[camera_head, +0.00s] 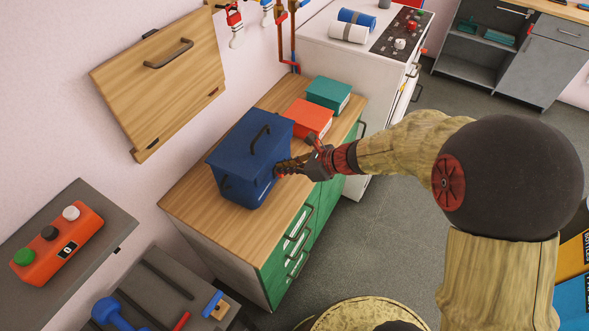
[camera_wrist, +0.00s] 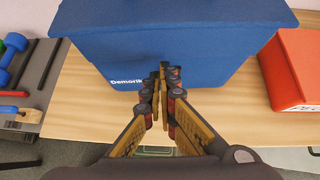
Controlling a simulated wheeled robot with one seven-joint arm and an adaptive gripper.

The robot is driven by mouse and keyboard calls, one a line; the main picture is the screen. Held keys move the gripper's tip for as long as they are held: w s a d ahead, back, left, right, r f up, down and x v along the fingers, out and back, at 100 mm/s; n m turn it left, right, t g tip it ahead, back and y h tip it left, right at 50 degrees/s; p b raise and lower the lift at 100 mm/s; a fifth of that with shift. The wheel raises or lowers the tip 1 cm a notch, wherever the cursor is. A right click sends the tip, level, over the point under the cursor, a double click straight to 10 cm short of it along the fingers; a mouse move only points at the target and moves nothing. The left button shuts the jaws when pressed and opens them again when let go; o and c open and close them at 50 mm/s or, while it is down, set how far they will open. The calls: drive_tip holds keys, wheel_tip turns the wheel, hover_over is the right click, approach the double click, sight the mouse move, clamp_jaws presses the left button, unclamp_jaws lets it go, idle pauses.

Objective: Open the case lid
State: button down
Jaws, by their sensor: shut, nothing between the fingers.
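The blue case (camera_head: 251,157) stands upright on the wooden counter, with its lid (camera_head: 240,141) down and shut. My gripper (camera_head: 281,168) is at the front wall of the case, below the lid's edge. In the wrist view my gripper (camera_wrist: 163,72) has its fingers together and empty, in front of the wall. I cannot tell whether the tips touch it.
A red-orange box (camera_head: 308,118) and a teal box (camera_head: 329,94) stand behind the case on the wooden counter (camera_head: 184,201). A wooden wall cabinet (camera_head: 160,78) hangs at left. The counter in front of the case is clear. A white stove (camera_head: 340,59) stands beyond.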

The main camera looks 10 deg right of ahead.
drive_tip(key=shift+w+a+f, duration=0.3)
drive_tip(key=shift+a+f, duration=0.1)
drive_tip(key=shift+a, duration=0.05)
drive_tip(key=shift+r, duration=0.15)
